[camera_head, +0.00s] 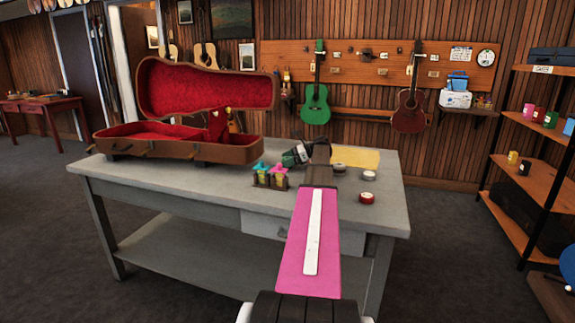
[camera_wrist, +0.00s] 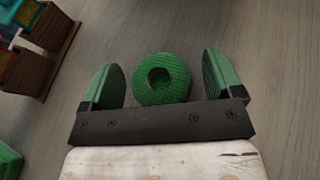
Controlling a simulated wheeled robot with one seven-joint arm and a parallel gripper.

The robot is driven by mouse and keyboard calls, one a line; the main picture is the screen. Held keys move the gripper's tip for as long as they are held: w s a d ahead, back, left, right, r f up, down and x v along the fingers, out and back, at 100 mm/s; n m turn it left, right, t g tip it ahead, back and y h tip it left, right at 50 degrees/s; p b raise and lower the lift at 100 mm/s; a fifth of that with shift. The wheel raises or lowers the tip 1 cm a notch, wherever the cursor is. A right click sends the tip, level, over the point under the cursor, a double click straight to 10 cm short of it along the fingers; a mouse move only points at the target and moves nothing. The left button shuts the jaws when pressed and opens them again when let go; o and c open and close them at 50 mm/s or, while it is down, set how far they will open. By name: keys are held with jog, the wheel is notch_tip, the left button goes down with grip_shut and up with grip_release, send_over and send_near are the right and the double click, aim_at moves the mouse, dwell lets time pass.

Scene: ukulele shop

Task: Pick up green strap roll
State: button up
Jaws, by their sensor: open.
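The green strap roll (camera_wrist: 162,78) lies on the grey workbench in the wrist view, its round face with a dark centre hole turned to the camera. My gripper (camera_wrist: 165,82) is open, with one green-padded finger on each side of the roll. Gaps show between the roll and both fingers, the wider one on the right. The roll's near edge is close to the dark gripper base. In the head view my gripper is over the workbench beyond my pink arm link, and I cannot make out the roll there.
On the workbench (camera_head: 195,179) stand an open red-lined instrument case (camera_head: 180,151), small holders with cyan and pink tops (camera_head: 270,178), a red-sided roll (camera_head: 366,197), another small roll (camera_head: 369,175) and a yellow sheet (camera_head: 360,158). A shelf rack (camera_head: 540,130) stands at right.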

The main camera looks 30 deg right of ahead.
jog(key=c, duration=1.1)
jog(key=shift+o, duration=0.2)
jog(key=shift+r, duration=0.15)
